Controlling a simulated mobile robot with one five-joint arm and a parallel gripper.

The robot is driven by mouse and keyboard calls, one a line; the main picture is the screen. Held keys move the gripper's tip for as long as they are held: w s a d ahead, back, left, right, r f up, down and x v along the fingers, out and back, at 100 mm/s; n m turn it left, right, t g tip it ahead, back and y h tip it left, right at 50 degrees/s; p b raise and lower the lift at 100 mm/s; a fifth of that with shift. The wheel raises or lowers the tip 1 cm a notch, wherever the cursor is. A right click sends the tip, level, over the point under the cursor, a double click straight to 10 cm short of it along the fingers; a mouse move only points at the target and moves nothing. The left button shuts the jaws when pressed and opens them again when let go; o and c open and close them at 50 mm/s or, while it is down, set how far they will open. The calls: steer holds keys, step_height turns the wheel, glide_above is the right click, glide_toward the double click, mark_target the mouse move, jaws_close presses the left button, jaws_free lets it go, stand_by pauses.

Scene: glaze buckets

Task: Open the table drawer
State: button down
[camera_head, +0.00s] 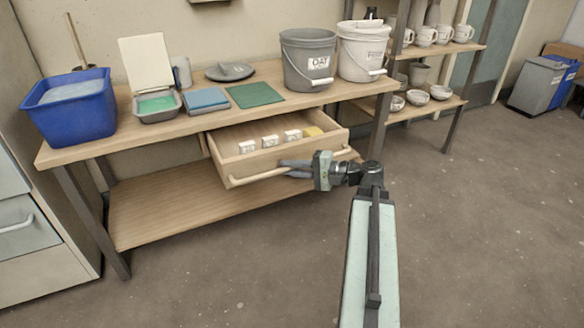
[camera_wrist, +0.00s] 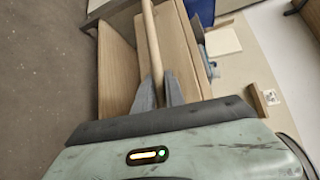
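The wooden table drawer (camera_head: 252,165) is pulled out from under the tabletop, with its inside showing in the head view. My gripper (camera_head: 284,168) is at the middle of this handle. In the wrist view the handle (camera_wrist: 156,60) passes between the two dark fingers (camera_wrist: 158,85), which look closed against it. Part of the handle is hidden behind my gripper in the head view.
The table (camera_head: 352,92) holds a blue tub (camera_head: 70,120), a grey bucket (camera_head: 305,70), a white bucket (camera_head: 360,60), a dark lid (camera_head: 230,72) and folded cloths. A shelf (camera_head: 435,105) with mugs and bowls stands to the right.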

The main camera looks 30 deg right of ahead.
steer(key=c, duration=1.4)
jaws_free()
steer(key=shift+a, duration=0.15)
steer(key=p+v, duration=0.1)
steer(key=v, duration=0.6)
steer(key=shift+s+d, duration=0.25)
steer(key=shift+s, duration=0.05)
